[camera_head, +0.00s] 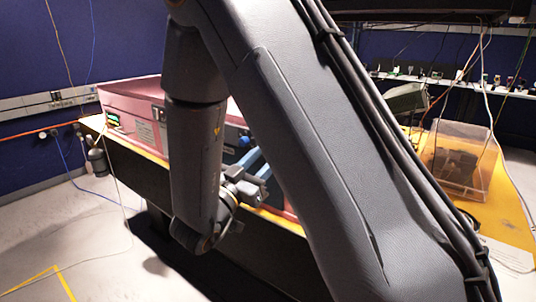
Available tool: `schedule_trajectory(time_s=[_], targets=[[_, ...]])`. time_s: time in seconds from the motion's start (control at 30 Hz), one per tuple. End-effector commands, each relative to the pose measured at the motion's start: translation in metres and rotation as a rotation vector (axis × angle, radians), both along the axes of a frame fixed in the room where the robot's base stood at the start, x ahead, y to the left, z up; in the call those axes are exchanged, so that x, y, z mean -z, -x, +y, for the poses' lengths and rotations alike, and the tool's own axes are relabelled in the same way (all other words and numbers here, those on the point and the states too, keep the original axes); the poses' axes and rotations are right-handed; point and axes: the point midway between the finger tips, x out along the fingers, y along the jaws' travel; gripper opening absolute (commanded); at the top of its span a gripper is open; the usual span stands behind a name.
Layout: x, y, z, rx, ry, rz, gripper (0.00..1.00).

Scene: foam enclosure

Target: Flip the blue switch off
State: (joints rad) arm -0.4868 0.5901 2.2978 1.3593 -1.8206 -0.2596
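A pink box-like unit (133,101) stands on the long bench behind my arm. A small blue part (244,142) shows on its front, between my arm links; it may be the blue switch, but it is too small to tell its position. My gripper (262,166) is beside the front of the unit, just below and right of this blue part. Its grey-blue fingers are partly hidden by my arm, and I cannot tell whether they are open or touching anything. Much of the unit's front is hidden behind my arm.
The bench has a yellow edge (140,150). A small green display (113,120) is at the unit's left end. A clear plastic box (460,160) stands on the yellow surface at right. Thin cables hang at left and right. The pale floor at left is mostly clear.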

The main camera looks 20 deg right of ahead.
Motion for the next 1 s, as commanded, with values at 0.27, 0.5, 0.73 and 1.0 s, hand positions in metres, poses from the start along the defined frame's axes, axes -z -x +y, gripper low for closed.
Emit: schedule_trajectory(time_s=[0.27,0.5,0.73,1.0], targets=[[0.011,0.017,0.025,-0.005,0.0,0.0,0.38],[0.02,0.037,0.052,-0.003,0.001,-0.001,0.38],[0.023,0.045,0.06,0.0,0.0,0.0,0.38],[0.022,0.045,0.06,0.001,0.0,0.0,0.38]])
